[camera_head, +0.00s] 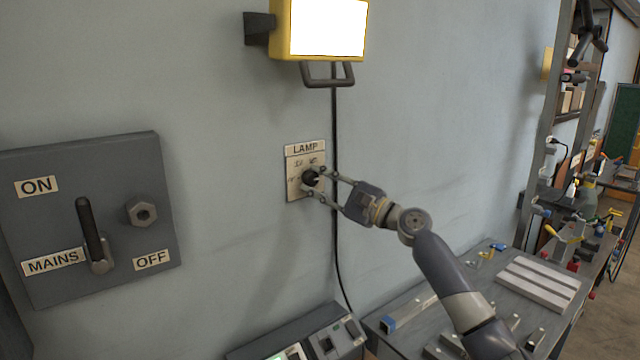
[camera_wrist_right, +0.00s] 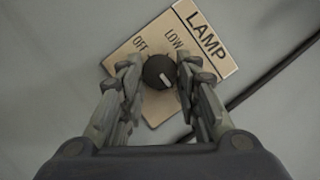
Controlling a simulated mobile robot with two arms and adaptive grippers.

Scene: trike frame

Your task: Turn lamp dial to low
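The lamp dial (camera_head: 310,177) is a round black knob on a tan plate (camera_head: 291,165) marked LAMP, on the grey wall. In the right wrist view, the dial (camera_wrist_right: 160,72) has a white mark pointing to the lower right, away from the OFF and LOW labels at the plate's upper part. My right gripper (camera_head: 314,181) is at the dial, one finger on each side. The fingers are very close to the knob; whether both touch is unclear. They cover part of the plate. The yellow work lamp (camera_head: 283,33) above glows bright white. My left gripper is out of view.
A grey mains panel (camera_head: 150,165) with a lever switch is on the wall at left. A black cable (camera_head: 336,230) runs down just right of the plate. Below are a grey device (camera_head: 300,328) and a workbench (camera_head: 405,345) with tools. The wall around the plate is mostly clear.

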